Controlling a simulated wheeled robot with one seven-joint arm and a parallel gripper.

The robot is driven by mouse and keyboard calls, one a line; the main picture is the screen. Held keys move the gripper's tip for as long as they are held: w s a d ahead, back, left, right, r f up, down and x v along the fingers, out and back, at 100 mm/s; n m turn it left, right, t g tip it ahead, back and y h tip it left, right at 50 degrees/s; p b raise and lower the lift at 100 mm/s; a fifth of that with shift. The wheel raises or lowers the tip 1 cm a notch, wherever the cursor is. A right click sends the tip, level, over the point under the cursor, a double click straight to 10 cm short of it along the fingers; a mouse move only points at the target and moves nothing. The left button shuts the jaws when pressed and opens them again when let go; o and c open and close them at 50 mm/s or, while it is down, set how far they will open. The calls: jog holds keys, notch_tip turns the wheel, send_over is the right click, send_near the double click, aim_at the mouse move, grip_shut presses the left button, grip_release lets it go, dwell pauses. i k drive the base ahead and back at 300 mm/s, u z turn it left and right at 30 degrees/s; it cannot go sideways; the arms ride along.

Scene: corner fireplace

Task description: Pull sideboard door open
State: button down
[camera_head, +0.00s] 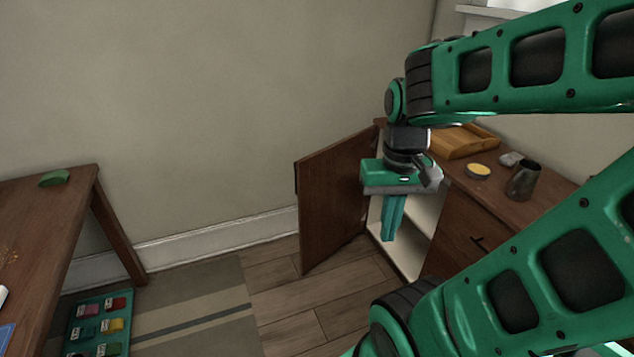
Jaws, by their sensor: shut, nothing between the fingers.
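The sideboard (467,229) stands at the right, brown wood with a white interior. Its door (333,199) is swung wide open to the left, so the pale shelf space inside shows. My gripper (393,238) points down in front of the open compartment, to the right of the door's inner face. Its green fingers are shut with nothing between them. I cannot tell whether the fingers touch the door; they appear apart from it. My arm hides part of the sideboard's right side.
On the sideboard top are a wooden tray (492,142), a yellow-topped tin (478,170) and a dark metal mug (523,181). A wooden table (70,205) stands at the left, with a green tray (74,320) of colored items below. The floor between is clear.

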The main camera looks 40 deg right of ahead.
aim_at(333, 205)
jog(key=u, duration=0.05)
jog(key=i, duration=1)
jog(key=z, duration=0.05)
